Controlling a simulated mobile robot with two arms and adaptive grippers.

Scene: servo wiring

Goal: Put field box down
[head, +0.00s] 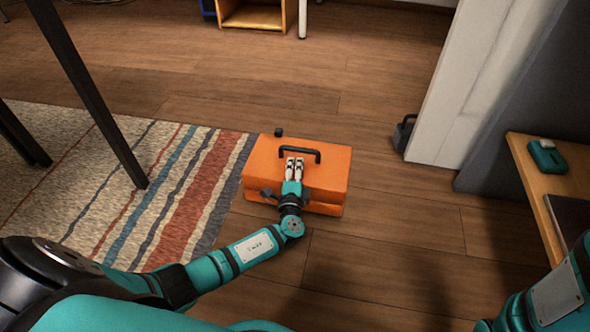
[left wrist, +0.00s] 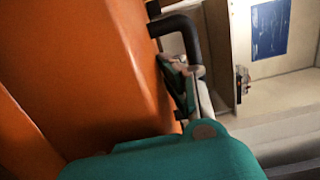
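The orange field box (head: 325,172) with a black top handle (head: 312,151) appears to sit on the wood floor beside the striped rug; its underside is hidden. My left gripper (head: 295,162) lies over the box, fingertips close to the handle. The fingers look near each other, but whether they close on the handle is unclear. In the left wrist view, the orange box side (left wrist: 90,70) fills the left, and the handle (left wrist: 182,28) arches beside a gripper finger. My right gripper is out of view; only part of my right arm shows at the lower right.
A striped rug (head: 150,165) and dark table legs (head: 100,100) are at left. A white wall end (head: 460,90) stands at right, with a dark object (head: 403,132) at its foot. A wooden surface (head: 530,190) is at far right.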

